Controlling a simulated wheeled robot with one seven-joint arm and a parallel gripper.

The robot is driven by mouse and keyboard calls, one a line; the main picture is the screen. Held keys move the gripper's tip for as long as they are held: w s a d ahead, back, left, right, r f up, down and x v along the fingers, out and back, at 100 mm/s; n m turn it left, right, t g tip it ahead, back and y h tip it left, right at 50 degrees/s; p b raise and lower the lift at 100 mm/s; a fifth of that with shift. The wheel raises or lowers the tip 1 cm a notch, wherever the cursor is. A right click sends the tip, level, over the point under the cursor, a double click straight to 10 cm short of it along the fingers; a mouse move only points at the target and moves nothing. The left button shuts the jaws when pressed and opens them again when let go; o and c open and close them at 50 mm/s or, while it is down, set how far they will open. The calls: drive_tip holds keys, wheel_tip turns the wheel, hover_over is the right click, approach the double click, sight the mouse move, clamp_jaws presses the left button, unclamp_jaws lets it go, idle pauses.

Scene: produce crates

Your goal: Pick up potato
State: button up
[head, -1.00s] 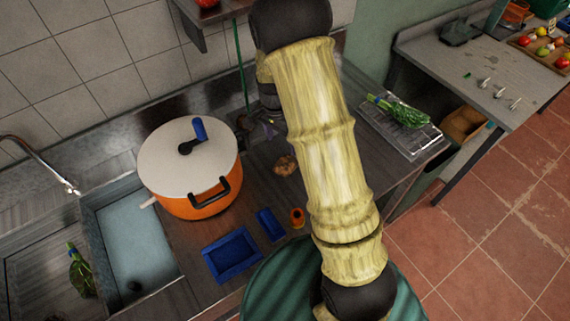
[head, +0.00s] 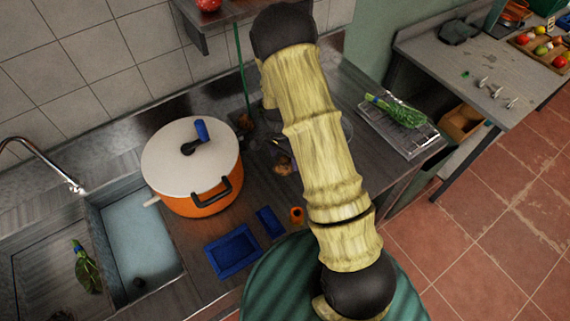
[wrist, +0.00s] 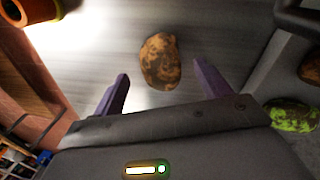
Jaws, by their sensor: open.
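The potato (head: 283,163) is brown and lumpy and lies on the dark metal counter to the right of the orange pot. My arm and gripper partly cover it in the head view. In the wrist view the potato (wrist: 160,61) shows with brown and dark patches, between and slightly beyond the two purple fingers. My gripper (wrist: 161,70) is open, with clear space between each finger and the potato. It does not appear to touch the potato; the exact height above the counter is hard to tell.
The orange pot (head: 204,201) with its white lid stands close on the left. A blue tray (head: 233,251), a blue block (head: 270,222) and a small orange cup (head: 297,215) lie nearer. A wire rack (head: 419,141) with greens is at right. A brown lump (wrist: 311,66) shows at the wrist view's right edge.

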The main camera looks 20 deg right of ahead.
sight(285, 161)
drive_tip(key=shift+s+d+f+p, duration=0.1)
drive_tip(key=shift+f+p, duration=0.3)
drive_tip(key=shift+f, duration=0.6)
drive_tip(key=shift+s+d+f+p, duration=0.1)
drive_tip(key=shift+f+p, duration=0.25)
drive_tip(key=shift+f, duration=0.6)
drive_tip(key=c, duration=1.2)
drive_tip(key=shift+w+r, duration=0.1)
drive_tip(key=shift+r, duration=0.05)
wheel_tip(285, 161, up, 10)
drive_tip(key=b, duration=0.3)
